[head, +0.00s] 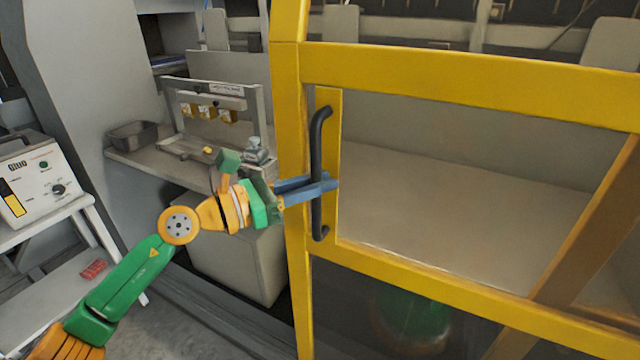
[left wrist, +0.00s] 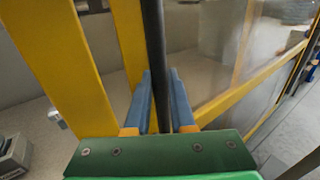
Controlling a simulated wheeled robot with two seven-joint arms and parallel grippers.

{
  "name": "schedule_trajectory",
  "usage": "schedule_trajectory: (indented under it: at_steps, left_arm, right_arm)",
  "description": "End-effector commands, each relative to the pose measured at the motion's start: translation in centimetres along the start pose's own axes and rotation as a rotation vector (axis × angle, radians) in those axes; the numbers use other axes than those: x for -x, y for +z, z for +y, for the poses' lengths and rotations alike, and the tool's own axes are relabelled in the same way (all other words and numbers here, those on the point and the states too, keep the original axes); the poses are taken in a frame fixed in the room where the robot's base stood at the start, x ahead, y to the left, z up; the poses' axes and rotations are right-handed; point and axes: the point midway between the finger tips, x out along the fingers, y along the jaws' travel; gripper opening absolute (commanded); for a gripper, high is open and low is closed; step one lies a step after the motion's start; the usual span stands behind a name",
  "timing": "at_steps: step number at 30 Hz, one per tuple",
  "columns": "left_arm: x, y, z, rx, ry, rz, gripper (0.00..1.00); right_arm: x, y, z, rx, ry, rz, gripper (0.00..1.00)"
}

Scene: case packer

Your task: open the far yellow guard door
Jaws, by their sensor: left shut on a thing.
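The yellow guard door (head: 460,86) fills the right of the head view, with clear panes in a yellow frame. Its black vertical bar handle (head: 317,165) sits on the door's left upright. My left gripper (head: 328,184) reaches in from the left, its blue fingers on the handle's lower half. In the left wrist view the black handle (left wrist: 154,50) runs between the two blue fingers of the left gripper (left wrist: 162,98), which are shut on it. A yellow post (head: 288,150) stands just left of the door's upright, and I cannot tell whether a gap lies between them. My right gripper is not in view.
A grey bench (head: 150,162) with a metal tray (head: 133,135) and a small rack stands behind my left arm. A glue unit (head: 38,180) sits on a white stand at the far left. Grey floor shows at the lower left.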

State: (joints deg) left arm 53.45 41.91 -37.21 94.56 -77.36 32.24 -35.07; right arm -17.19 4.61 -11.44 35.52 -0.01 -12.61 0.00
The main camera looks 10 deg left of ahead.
Motion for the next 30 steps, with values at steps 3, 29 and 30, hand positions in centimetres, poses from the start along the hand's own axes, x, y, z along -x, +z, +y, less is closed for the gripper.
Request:
schedule_trajectory:
  at_steps: [3, 29, 30]
  left_arm:
    - [0.0, 0.5, 0.1, -0.002, 0.003, -0.011, 0.0]
    - [4.8, -0.5, 0.1, -0.005, 0.005, -0.006, 0.34]
    - [5.5, -0.4, 0.1, -0.004, 0.005, -0.007, 0.34]
  right_arm:
    - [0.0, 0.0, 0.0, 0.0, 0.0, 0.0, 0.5]
    - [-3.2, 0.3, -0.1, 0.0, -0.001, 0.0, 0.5]
    - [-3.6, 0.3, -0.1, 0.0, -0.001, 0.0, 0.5]
